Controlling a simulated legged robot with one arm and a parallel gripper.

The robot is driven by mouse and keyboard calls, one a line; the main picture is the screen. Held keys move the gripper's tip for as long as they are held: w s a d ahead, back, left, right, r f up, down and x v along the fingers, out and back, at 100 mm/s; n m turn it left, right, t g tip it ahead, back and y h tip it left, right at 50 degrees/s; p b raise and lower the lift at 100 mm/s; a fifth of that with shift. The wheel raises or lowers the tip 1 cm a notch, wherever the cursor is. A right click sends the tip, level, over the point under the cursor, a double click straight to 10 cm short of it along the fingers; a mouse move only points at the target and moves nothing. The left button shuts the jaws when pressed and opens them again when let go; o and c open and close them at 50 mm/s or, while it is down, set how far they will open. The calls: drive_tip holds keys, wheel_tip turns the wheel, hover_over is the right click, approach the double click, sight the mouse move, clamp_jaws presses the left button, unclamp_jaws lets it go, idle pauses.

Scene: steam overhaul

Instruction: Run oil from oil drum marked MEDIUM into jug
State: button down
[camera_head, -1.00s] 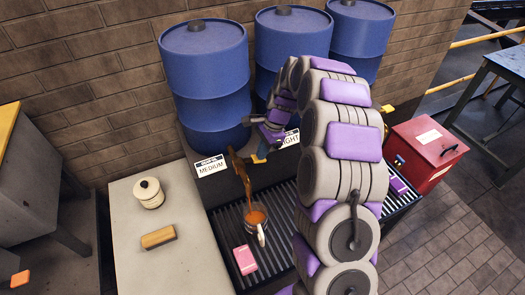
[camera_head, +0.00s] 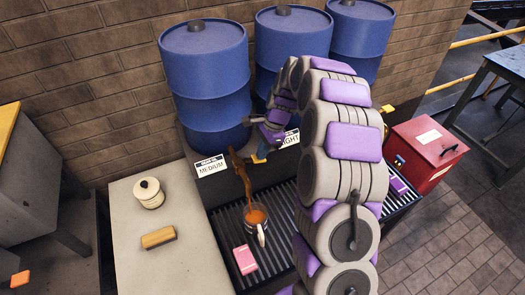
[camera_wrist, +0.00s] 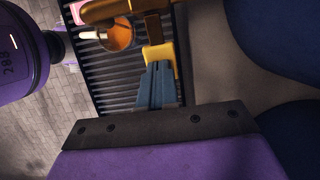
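The blue drum (camera_head: 207,85) at the left stands behind a label reading MEDIUM (camera_head: 212,167). Brown oil (camera_head: 247,186) runs down from its brass tap (camera_head: 237,162). The jug (camera_head: 262,232) stands upright below on the slatted grate, with brown oil in it; it also shows in the wrist view (camera_wrist: 116,35). My gripper (camera_head: 262,152) is beside the tap. In the wrist view, my gripper's blue fingers (camera_wrist: 159,80) are close together, with nothing seen between them, and their tips are against the yellow tap handle (camera_wrist: 160,55).
Two more blue drums (camera_head: 290,50) (camera_head: 360,38) stand to the right, one behind a label ending in IGHT (camera_head: 288,139). A pink box (camera_head: 244,260) lies beside the jug. A bench (camera_head: 140,265) at left holds a lidded pot (camera_head: 149,193) and wooden block (camera_head: 158,237). A red box (camera_head: 425,155) stands right.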

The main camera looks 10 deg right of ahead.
idle(0.4)
drive_tip(key=shift+r+p, duration=0.7)
drive_tip(key=shift+r, duration=0.15)
drive_tip(key=p+v, duration=0.2)
drive_tip(key=v, duration=1.5)
drive_tip(key=shift+d+r, duration=0.1)
